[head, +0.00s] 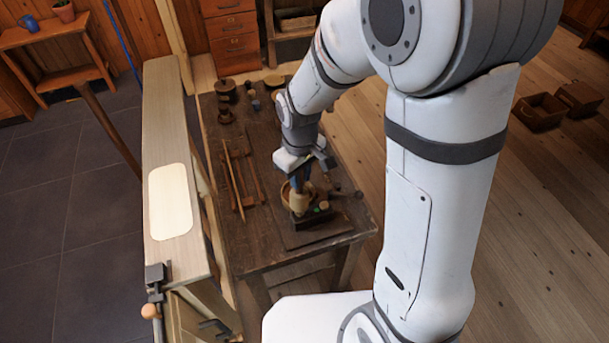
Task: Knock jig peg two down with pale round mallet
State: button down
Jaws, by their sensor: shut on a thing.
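My gripper (302,176) points down over the near end of the dark workbench and is shut on the pale round mallet (298,203). The mallet's pale head hangs below the fingers, just over or against the dark jig block (316,221); I cannot tell whether they touch. The other pegs are hidden or too small to tell apart, so I cannot pick out peg two.
The workbench (238,247) also holds a long wooden rack (240,176) at left and several dark turned spools (225,90) at the far end. A round brown bowl or ring (287,189) sits behind the mallet. A dark-headed tool (346,194) lies to its right.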

aim_at(301, 193)
jog(key=shift+r, duration=0.2)
notch_tip(301, 193, down, 4)
jog(key=b, duration=0.3)
jog(key=shift+f+b, duration=0.1)
jog(key=shift+b, duration=0.25)
jog(key=shift+r+p, duration=1.15)
jog(key=shift+r, duration=0.55)
jog(key=shift+r+p, duration=2.2)
jog(key=shift+r, duration=0.85)
